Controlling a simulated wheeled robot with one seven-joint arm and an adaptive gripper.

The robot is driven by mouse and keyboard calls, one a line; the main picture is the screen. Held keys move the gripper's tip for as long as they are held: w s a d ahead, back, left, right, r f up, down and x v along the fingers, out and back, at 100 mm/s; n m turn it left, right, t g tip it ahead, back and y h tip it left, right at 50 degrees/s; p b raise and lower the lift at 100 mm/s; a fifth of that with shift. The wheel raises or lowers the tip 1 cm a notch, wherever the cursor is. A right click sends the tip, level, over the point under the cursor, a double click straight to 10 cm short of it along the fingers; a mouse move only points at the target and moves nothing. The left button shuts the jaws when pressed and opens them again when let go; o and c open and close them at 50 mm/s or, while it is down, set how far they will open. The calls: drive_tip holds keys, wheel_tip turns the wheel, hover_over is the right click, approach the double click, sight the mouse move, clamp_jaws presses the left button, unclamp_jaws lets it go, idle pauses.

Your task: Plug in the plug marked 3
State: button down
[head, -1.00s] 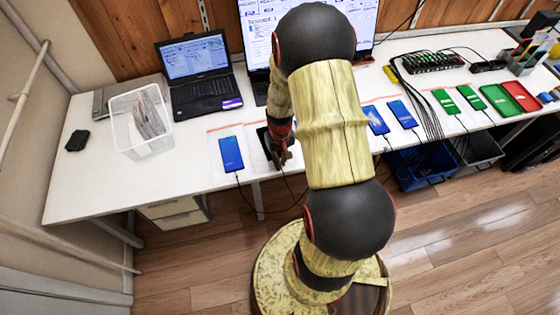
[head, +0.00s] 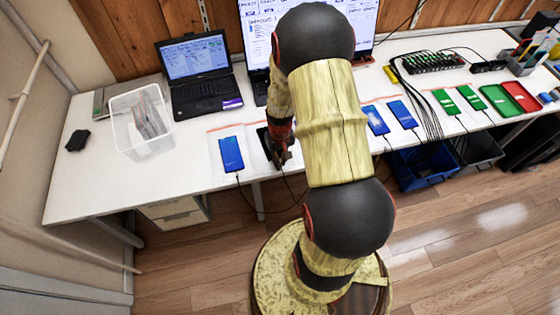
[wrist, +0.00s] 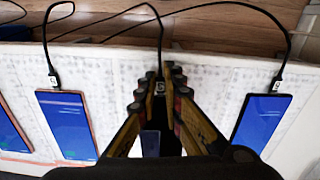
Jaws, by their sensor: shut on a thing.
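My gripper (wrist: 163,88) is shut on a small dark plug (wrist: 160,88) with a white label. I cannot read the label's number for certain. A black cable (wrist: 160,45) runs up from this plug in the wrist view. A blue-screened phone (wrist: 151,144) lies beneath my fingers, mostly hidden; whether the plug touches it I cannot tell. In the head view my gripper (head: 281,155) is low at the table's front edge, just right of a blue phone (head: 231,154).
In the wrist view, phones with cables at their ends lie left (wrist: 68,125) and right (wrist: 262,120). A white bin (head: 142,125) and laptop (head: 200,75) stand at the left. Several phones, green items and a cable hub (head: 432,62) are at the right.

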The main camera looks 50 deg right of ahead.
drive_tip(key=c, duration=1.8)
unclamp_jaws()
drive_tip(key=shift+c, duration=0.2)
drive_tip(key=shift+r, duration=0.1)
drive_tip(key=shift+s+a+r+p, duration=0.1)
drive_tip(key=shift+s+r+p, duration=0.15)
drive_tip(key=shift+r+p, duration=0.9)
drive_tip(key=shift+s+a+r+p, duration=0.1)
drive_tip(key=shift+s+r+p, duration=0.1)
drive_tip(key=shift+r+p, duration=0.9)
drive_tip(key=shift+r, duration=0.2)
drive_tip(key=s+a+r+g, duration=0.1)
drive_tip(key=s+a+r, duration=0.1)
drive_tip(key=s+a, duration=0.15)
drive_tip(key=s+a+r+n+t, duration=0.1)
drive_tip(key=a+r+t, duration=0.1)
drive_tip(key=a+r, duration=0.4)
drive_tip(key=s+a+r+n+t, duration=0.1)
drive_tip(key=a+r, duration=0.5)
drive_tip(key=r, duration=1.1)
drive_tip(key=s+a+r+n+t, duration=0.2)
drive_tip(key=a+r, duration=0.5)
drive_tip(key=r, duration=0.5)
drive_tip(key=shift+n+t, duration=0.5)
drive_tip(key=shift+t, duration=0.3)
